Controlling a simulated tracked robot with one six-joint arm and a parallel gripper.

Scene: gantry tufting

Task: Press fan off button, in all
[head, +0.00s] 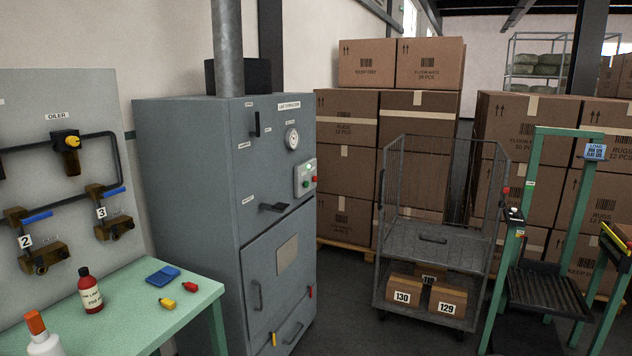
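A light grey control box (305,179) is mounted on the right-hand face of a tall grey cabinet (190,200) in the head view. It carries a green button (306,184) and, to its right, a red button (315,179). A small greenish-white lamp (309,167) above them looks lit. Any lettering on the box is too small to read, so I cannot tell from a label which button is fan off. Nothing covers the box. My gripper is not in view.
A round gauge (292,139) and handles are on the cabinet. A green table (140,310) with bottles stands at front left, below a pipe panel (60,100) with valves. A wire cart (430,240) with numbered boxes stands to the right. Bare floor lies between cabinet and cart.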

